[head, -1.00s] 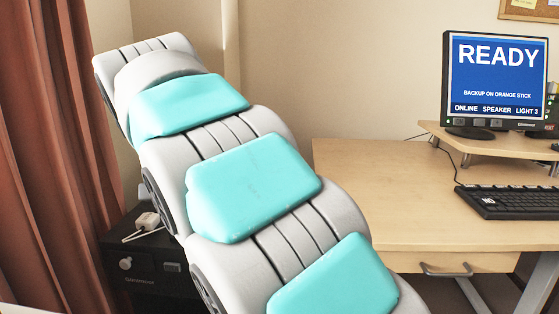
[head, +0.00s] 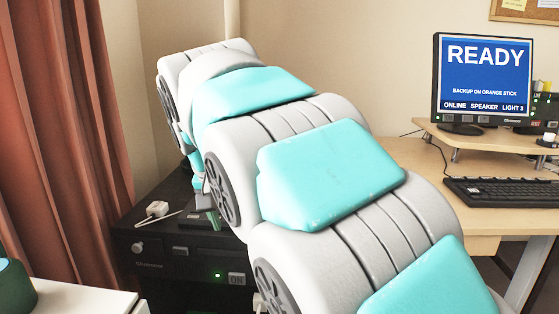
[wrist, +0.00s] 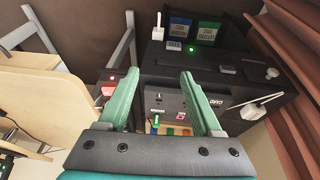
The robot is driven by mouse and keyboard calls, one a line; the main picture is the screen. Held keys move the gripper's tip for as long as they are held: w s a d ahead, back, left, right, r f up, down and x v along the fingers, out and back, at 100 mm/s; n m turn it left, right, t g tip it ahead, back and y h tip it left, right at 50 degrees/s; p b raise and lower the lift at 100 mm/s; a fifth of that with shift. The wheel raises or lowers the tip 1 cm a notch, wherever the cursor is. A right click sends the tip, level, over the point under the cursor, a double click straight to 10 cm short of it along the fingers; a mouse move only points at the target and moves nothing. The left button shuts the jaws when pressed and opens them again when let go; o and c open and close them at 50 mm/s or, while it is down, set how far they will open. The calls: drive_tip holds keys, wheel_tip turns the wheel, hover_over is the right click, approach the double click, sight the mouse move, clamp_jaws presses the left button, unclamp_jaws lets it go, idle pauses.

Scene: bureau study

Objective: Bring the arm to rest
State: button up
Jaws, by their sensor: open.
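My gripper (wrist: 161,76) shows in the wrist view with its two green fingers spread apart and nothing between them. It points at a black unit (wrist: 228,66) with a dark panel and a slot of small coloured pieces (wrist: 168,130) below the panel. In the head view my arm reaches from the lower right to the upper left, bent down at its far end. There my gripper is mostly hidden behind the arm. Only small green parts show above the black unit (head: 180,262). I cannot tell whether a finger touches it.
The black unit has a lit green lamp and an ON label. A white plug (head: 157,209) lies on it. A wooden desk (head: 420,158) with a keyboard (head: 505,191) and a READY monitor (head: 483,82) stands right. A brown curtain (head: 60,120) hangs left, above a white surface (head: 75,298).

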drive_tip(key=s+d+f+g, duration=0.1)
drive_tip(key=s+d+f, duration=0.4)
drive_tip(key=d, duration=0.4)
drive_tip(key=s+d+f+g, duration=0.25)
drive_tip(key=s+d, duration=0.35)
drive_tip(key=d, duration=0.3)
drive_tip(key=s+d+f+g, duration=0.1)
drive_tip(key=s+d+f, duration=0.2)
drive_tip(key=s+f, duration=0.3)
drive_tip(key=s+d+f+n+y, duration=0.1)
drive_tip(key=s+d+f, duration=0.2)
drive_tip(key=s, duration=1)
wheel_tip(320, 180, down, 3)
drive_tip(key=shift+s+d+r+g+p, duration=0.1)
drive_tip(key=shift+s+d+g+p, duration=0.1)
drive_tip(key=shift+s+g+p, duration=0.15)
drive_tip(key=shift+w, duration=0.1)
